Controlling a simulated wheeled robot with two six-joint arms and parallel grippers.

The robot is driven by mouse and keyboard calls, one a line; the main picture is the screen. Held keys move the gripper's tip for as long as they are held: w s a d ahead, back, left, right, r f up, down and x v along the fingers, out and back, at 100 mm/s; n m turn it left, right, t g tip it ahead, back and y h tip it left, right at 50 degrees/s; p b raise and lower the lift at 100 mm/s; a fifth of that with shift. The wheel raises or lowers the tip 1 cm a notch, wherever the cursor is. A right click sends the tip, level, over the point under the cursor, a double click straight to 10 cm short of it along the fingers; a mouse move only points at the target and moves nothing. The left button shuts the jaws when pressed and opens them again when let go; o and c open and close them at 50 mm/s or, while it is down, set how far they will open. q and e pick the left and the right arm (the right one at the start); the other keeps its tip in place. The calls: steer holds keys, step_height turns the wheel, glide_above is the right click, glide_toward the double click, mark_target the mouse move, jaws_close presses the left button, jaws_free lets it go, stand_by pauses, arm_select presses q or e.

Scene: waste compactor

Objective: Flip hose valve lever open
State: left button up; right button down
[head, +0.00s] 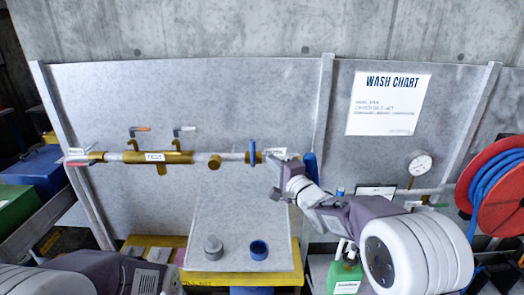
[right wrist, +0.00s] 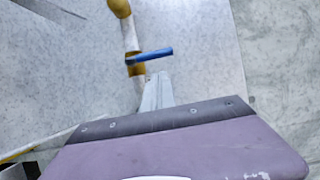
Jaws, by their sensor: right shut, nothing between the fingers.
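A pipe (head: 232,156) with brass fittings runs across the grey panel. Near its right end a blue lever (head: 252,152) stands upright beside a brass fitting and a small white label (head: 274,153), which is too small to read surely. In the right wrist view the blue lever (right wrist: 150,55) sticks out sideways from a brass valve body (right wrist: 134,66). My right gripper (head: 272,165) is shut and empty, just right of and below the lever. In the wrist view its fingertips (right wrist: 157,78) lie just below the lever; I cannot tell whether they touch. My left gripper is out of view.
Orange (head: 141,129), white (head: 184,129) and red (head: 76,164) levers sit farther left on the pipe. A gauge (head: 420,162) and red hose reel (head: 480,165) are at right.

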mark_target(253, 151)
steer(key=p+x, duration=0.1)
steer(key=x, duration=0.6)
steer(key=shift+w+p, duration=0.15)
steer(key=shift+p, duration=0.2)
steer(key=shift+r, duration=0.15)
